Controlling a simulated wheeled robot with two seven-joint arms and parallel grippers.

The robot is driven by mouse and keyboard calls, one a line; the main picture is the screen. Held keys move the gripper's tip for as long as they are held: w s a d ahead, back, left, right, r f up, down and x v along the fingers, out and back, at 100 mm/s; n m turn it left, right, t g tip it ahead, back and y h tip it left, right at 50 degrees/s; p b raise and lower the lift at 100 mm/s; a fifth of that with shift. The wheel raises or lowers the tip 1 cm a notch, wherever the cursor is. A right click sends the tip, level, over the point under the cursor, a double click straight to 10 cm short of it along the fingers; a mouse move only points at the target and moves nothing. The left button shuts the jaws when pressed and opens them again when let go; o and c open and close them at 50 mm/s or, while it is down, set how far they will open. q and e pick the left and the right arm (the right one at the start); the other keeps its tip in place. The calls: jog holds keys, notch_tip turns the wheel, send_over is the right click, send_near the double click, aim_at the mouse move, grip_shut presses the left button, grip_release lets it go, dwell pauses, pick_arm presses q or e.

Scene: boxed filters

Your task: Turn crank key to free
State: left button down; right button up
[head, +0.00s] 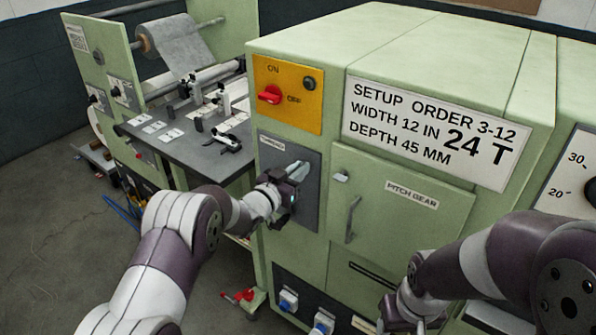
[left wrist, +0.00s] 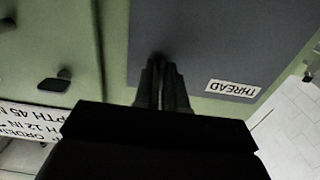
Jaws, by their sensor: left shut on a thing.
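My left gripper (head: 297,171) is at the dark grey panel (head: 308,215) on the front of the green machine. In the left wrist view its fingers (left wrist: 161,88) are close together and point at the grey panel (left wrist: 200,45), beside a label reading THREAD (left wrist: 233,87). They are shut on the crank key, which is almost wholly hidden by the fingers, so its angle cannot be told. My right gripper (head: 398,312) hangs low at the lower right, apart from the machine's controls; its fingers are too unclear to judge.
A yellow panel (head: 288,70) with a red ON/OFF switch (head: 270,95) is above the grey panel. A PITCH GEAR door (head: 400,225) with a handle (head: 352,220) is right of it, below a setup order sign (head: 428,125). A dark bench (head: 190,150) with small fixtures stands left.

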pick_arm(q)
jog(key=shift+f, duration=0.15)
jog(key=c, duration=1.3)
grip_release()
jog(key=b+v, duration=0.1)
jog(key=v, duration=1.1)
jog(key=shift+s+a, duration=0.2)
jog(key=shift+s, duration=0.1)
